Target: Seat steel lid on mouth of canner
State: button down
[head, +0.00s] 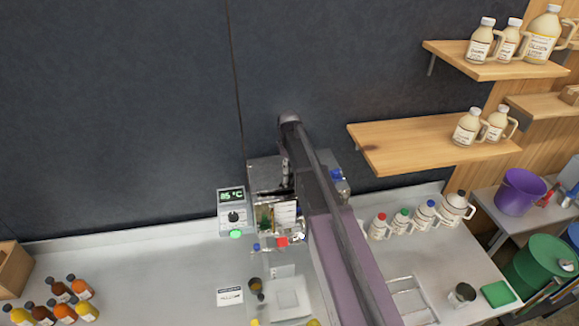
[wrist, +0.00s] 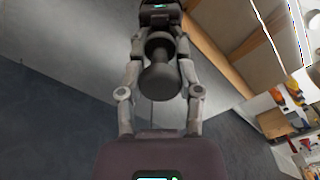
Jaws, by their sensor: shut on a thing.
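In the wrist view my gripper (wrist: 160,46) has its fingers closed on both sides of a dark grey, round, knob-shaped piece (wrist: 159,82). It looks like the steel lid by its knob, but the dim picture leaves this unsure. In the head view a grey steel unit (head: 264,174), which looks like the canner, stands by the back wall, partly behind my arm. Its mouth cannot be made out. My fingertips and the held piece cannot be made out in the head view, so their distance from the mouth cannot be told.
A control box (head: 232,212) reading 85 °C stands left of the steel unit. Several bottles (head: 62,300) stand at the counter's left. White jugs (head: 402,222) line the right counter beneath a wooden shelf (head: 420,142). The counter between bottles and control box is mostly clear.

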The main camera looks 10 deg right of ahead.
jog(key=shift+f+b, duration=0.35)
jog(key=shift+f, duration=0.05)
dwell(0.4)
jog(key=shift+c, duration=1)
grip_release()
jog(key=shift+o, duration=1)
jog(key=shift+r, duration=0.2)
jog(key=shift+r+p, duration=3.35)
jog(key=shift+p, duration=0.15)
jog(key=shift+f, duration=0.1)
